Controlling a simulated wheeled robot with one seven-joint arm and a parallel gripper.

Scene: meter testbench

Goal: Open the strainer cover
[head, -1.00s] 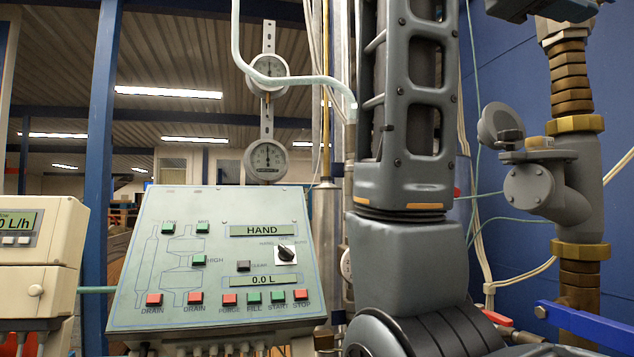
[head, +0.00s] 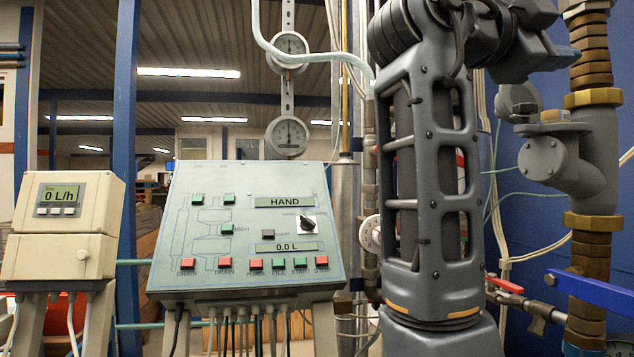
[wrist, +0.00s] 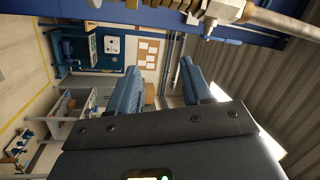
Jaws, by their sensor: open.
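The strainer (head: 587,150) is a grey body in the brass-jointed vertical pipe at the right of the head view. Its side branch ends in a round grey cap (head: 541,158) facing me. Above that, a grey disc (head: 517,101) stands tilted up, partly hidden behind a dark part. I cannot tell which of these round parts is the cover. My gripper (wrist: 160,66) shows two blue fingers spread apart in the wrist view, with nothing between them. In the head view my arm's end is at the upper right, above and apart from the strainer.
A blue lever (head: 597,298) and a red-handled valve (head: 505,285) sit below the strainer. A sloped control panel (head: 250,225) reads HAND, and a cream flow display (head: 62,225) stands left of it. Pale hoses hang behind my arm. A blue wall lies behind the pipe.

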